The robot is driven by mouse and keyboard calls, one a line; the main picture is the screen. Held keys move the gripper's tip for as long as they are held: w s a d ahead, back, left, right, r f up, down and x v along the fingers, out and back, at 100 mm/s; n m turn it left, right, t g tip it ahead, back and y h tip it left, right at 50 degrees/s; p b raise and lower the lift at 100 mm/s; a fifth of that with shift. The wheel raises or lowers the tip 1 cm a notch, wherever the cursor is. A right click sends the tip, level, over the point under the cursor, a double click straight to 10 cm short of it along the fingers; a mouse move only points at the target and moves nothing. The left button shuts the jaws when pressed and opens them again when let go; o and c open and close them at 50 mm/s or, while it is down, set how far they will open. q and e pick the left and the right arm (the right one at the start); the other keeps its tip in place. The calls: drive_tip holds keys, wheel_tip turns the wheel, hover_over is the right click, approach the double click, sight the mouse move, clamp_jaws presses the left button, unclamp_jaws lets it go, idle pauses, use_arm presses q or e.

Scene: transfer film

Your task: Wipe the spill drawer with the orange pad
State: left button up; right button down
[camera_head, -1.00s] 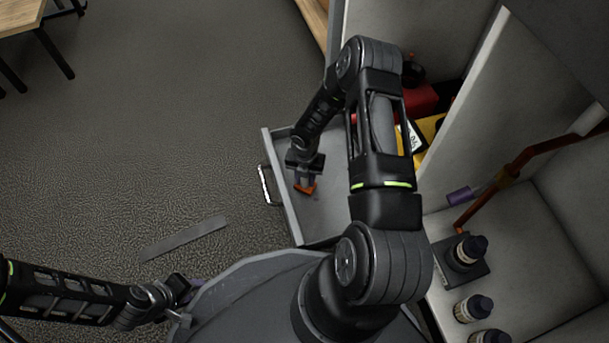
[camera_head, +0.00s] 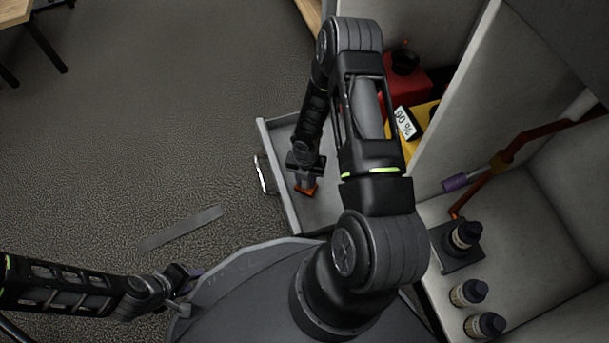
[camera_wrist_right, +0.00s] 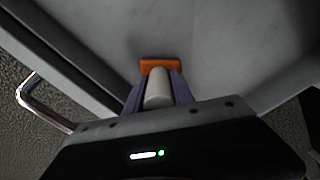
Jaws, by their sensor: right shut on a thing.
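The open drawer (camera_head: 320,212) is a light grey tray with a metal handle (camera_head: 261,175) on its left side. My right gripper (camera_head: 305,184) is down inside the drawer, shut on the orange pad (camera_head: 306,190). In the right wrist view the orange pad (camera_wrist_right: 160,65) is at the fingertips, against or just above the grey drawer floor (camera_wrist_right: 225,50); I cannot tell which. A pale cylinder (camera_wrist_right: 158,92) lies between the purple fingers. No spill is clearly visible now. My left gripper (camera_head: 185,287) is outside the drawer at lower left; its fingers are too small to read.
A red box (camera_head: 402,88) and a yellow case with a "90 %" label (camera_head: 405,122) stand behind my right arm. Several dark-capped bottles (camera_head: 468,292) stand at right, near an orange-brown pipe (camera_head: 530,142).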

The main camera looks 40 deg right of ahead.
drive_tip(key=shift+s+a+f, duration=0.1)
drive_tip(key=shift+s+a, duration=0.05)
drive_tip(key=shift+s, duration=0.25)
drive_tip(key=shift+s+a+b, duration=0.15)
drive_tip(key=shift+s+b, duration=0.2)
drive_tip(key=shift+s, duration=0.25)
drive_tip(key=shift+w+r+p, duration=0.25)
drive_tip(key=shift+w+p, duration=0.15)
drive_tip(key=shift+p, duration=0.2)
drive_tip(key=shift+w+d+f+p, duration=0.1)
drive_tip(key=shift+w+d+p, duration=0.35)
drive_tip(key=shift+w, duration=0.4)
drive_tip(key=shift+w+d, duration=0.2)
drive_tip(key=shift+w, duration=0.4)
